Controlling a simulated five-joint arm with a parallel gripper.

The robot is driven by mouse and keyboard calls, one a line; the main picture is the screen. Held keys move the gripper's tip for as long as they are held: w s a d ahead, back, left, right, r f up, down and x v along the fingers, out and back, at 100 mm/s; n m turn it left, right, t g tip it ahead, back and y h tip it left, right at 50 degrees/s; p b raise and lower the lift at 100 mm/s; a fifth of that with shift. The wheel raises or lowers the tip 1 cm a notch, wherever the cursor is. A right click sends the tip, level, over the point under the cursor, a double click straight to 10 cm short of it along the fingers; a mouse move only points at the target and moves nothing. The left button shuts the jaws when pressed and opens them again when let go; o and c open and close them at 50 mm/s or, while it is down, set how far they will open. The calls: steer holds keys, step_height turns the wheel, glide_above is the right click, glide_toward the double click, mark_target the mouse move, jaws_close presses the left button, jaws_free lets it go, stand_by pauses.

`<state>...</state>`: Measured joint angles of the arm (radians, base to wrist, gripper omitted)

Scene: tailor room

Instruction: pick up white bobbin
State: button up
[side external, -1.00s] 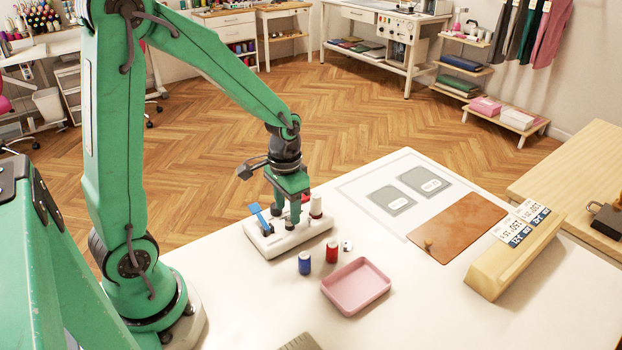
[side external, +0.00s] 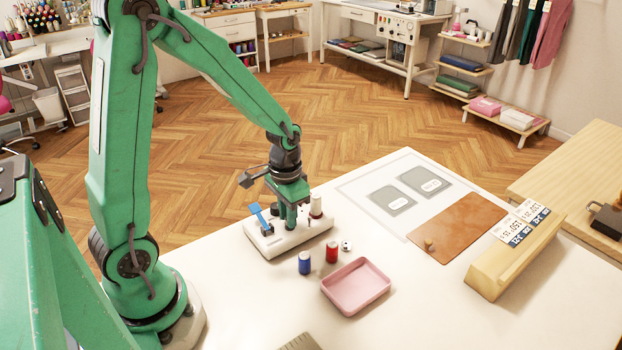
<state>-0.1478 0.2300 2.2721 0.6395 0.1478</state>
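A small white bobbin (side external: 347,245) with dark spots lies on the white table, right of the red spool (side external: 332,252). A taller pale spool (side external: 316,207) stands at the right end of a white stand (side external: 262,242). My gripper (side external: 288,224) points down over the middle of this stand, left of the pale spool and apart from the small white bobbin. Its fingers overlap in this view, so I cannot tell how far apart they are or whether anything is between them. A blue lever-like piece (side external: 260,215) rises from the stand's left end.
A blue spool (side external: 305,264) stands left of the red one. A pink tray (side external: 356,286) lies just in front. A brown board (side external: 459,227), a pale mat (side external: 350,187) and a wooden block with labels (side external: 495,275) lie to the right. The table's front right is clear.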

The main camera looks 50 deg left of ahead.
steer(key=shift+r, duration=0.15)
jaws_close()
steer(key=shift+r, duration=0.8)
step_height(320, 180, up, 2)
steer(key=s+d+r, duration=0.4)
steer(key=d+r, duration=0.3)
steer(key=d, duration=0.3)
steer(key=shift+s+d, duration=0.2)
steer(key=shift+d, duration=0.2)
